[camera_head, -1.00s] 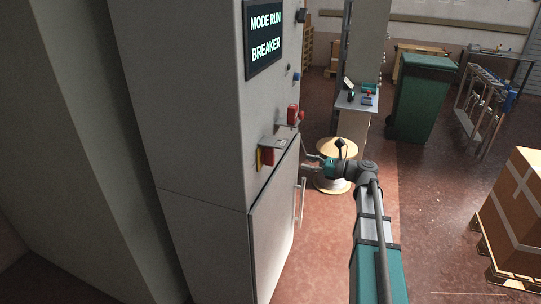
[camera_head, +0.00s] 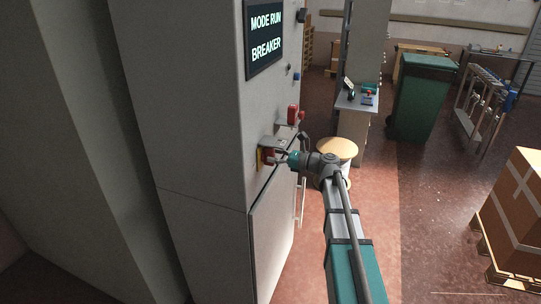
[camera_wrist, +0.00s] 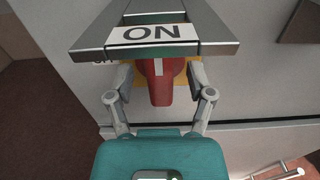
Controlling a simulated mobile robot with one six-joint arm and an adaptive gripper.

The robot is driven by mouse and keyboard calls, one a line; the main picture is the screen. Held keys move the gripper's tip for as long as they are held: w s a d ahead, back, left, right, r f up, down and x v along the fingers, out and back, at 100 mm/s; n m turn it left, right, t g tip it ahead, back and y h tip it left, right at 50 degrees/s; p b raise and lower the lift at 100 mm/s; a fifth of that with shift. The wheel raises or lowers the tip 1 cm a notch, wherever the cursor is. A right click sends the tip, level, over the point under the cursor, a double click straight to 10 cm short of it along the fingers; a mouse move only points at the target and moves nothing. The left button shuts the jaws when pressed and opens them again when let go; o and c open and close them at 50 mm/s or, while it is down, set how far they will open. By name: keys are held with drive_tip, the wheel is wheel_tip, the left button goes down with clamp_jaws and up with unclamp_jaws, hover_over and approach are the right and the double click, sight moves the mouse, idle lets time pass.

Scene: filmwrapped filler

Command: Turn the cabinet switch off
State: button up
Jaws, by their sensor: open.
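The cabinet (camera_head: 200,130) is tall and grey, with a lit sign (camera_head: 263,37) reading "MODE RUN BREAKER". Its switch is a red handle on a yellow plate under a grey hood; the handle shows in the wrist view (camera_wrist: 161,86) and, partly hidden, in the head view (camera_head: 268,157). The hood (camera_wrist: 152,30) carries a label reading "ON"; a partly covered label sits at its left. The handle points toward my gripper and has a white mark. My gripper (camera_wrist: 158,76) is open, with one finger on each side of the handle. Whether the fingers touch it is unclear.
A second red part (camera_head: 293,114) juts from the cabinet just above and beyond the switch. A door handle (camera_head: 300,203) stands out below. A wooden spool (camera_head: 338,149) stands behind my arm. The reddish floor to the right is clear up to a boxed pallet (camera_head: 515,215).

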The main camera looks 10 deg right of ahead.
drive_tip(key=shift+x, duration=0.8)
clamp_jaws()
